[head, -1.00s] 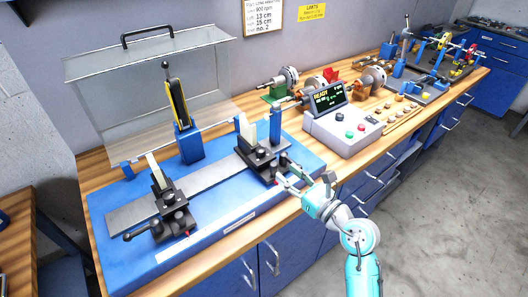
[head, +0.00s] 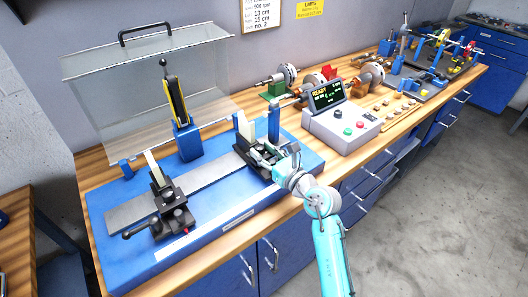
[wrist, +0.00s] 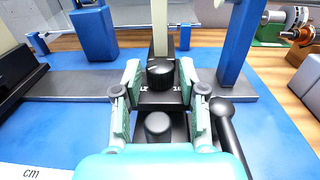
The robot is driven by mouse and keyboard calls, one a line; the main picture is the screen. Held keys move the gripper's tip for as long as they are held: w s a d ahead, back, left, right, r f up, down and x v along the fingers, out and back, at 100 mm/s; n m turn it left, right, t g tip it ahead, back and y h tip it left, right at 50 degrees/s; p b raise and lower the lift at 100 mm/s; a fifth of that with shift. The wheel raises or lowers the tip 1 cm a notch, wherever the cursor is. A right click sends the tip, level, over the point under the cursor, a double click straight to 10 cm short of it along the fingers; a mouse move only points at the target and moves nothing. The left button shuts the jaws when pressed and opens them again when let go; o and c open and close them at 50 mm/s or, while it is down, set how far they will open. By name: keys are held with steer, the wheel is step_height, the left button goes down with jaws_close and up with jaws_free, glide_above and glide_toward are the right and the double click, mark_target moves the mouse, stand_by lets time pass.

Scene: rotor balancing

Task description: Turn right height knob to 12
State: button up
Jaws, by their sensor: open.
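The right height knob (wrist: 160,73) is a ridged black knob with a white mark on top, at the foot of the cream post (wrist: 160,28) on the right support. My gripper (wrist: 159,68) is open, with one fingertip on each side of this knob; I cannot tell whether they touch it. A second, smooth black knob (wrist: 157,125) lies nearer, between the finger bases. White scale marks beside the height knob are partly covered by the fingers. In the head view my gripper (head: 264,153) reaches over the right support, hiding the knob.
A black lever (wrist: 228,128) stands close to the right of my right finger. A blue post (wrist: 237,40) rises behind it. The left support (head: 168,195) stands on the blue base (head: 225,212). The control box (head: 340,128) reads READY.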

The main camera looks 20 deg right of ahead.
jaws_close()
steer(key=shift+a+m+t+h, duration=0.1)
steer(key=shift+m+t+h, duration=0.2)
steer(key=shift+m+h, duration=0.6)
jaws_free()
steer(key=shift+s, duration=0.1)
steer(key=v, duration=1.2)
